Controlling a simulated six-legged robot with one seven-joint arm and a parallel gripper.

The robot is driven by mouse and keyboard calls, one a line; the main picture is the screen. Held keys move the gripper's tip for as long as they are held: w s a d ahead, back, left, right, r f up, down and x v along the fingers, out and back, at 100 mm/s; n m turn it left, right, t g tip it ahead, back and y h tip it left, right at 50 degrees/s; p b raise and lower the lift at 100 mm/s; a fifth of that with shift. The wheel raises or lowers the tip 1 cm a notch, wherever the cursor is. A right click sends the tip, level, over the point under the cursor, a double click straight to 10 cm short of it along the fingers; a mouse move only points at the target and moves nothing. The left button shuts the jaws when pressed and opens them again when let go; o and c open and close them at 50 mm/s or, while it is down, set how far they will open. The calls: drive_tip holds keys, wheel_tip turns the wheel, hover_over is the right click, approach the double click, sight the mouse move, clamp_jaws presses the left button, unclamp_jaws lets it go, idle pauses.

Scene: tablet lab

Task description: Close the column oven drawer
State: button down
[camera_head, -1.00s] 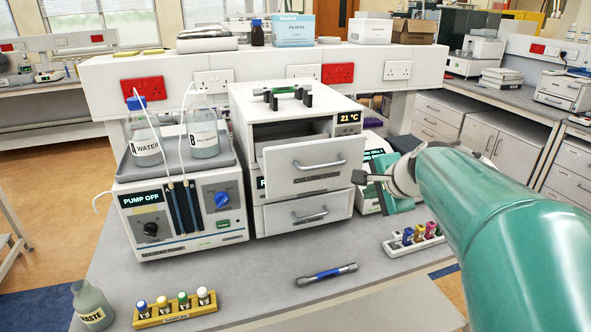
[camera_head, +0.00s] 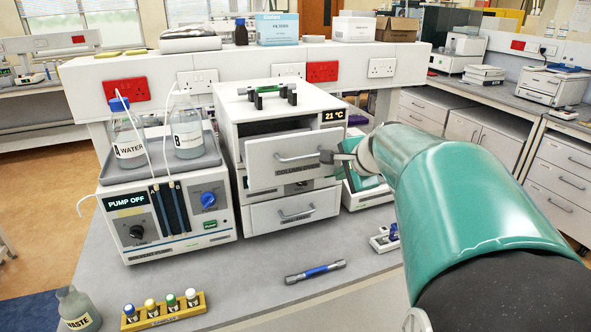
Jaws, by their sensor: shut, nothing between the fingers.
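The column oven drawer (camera_head: 270,172) is the upper drawer of the white stacked unit and stands out from its housing, with a dark gap above its front. Its curved metal handle (camera_head: 297,157) is on the front face. The column oven (camera_head: 262,112) shows 21 °C on a small display. My gripper (camera_head: 328,157) is at the right end of the drawer front, near the right end of the handle. Its fingers look closed with nothing between them. I cannot tell whether they touch the drawer. My teal arm hides part of the bench on the right.
A lower drawer (camera_head: 293,209) sits below, its front near flush. A pump unit (camera_head: 165,215) with two bottles stands at the left. A blue column (camera_head: 315,271) lies in front, and a vial rack (camera_head: 166,312) is at front left. A small rack (camera_head: 383,241) is partly behind my arm.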

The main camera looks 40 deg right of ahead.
drive_tip(key=w+d, duration=0.1)
drive_tip(key=w, duration=0.2)
drive_tip(key=w+d, duration=0.1)
drive_tip(key=w, duration=0.3)
drive_tip(key=w+d, duration=0.1)
drive_tip(key=w, duration=0.3)
drive_tip(key=shift+w+d, duration=0.15)
drive_tip(key=shift+w+r, duration=0.1)
drive_tip(key=shift+w, duration=0.1)
drive_tip(key=shift+w, duration=0.1)
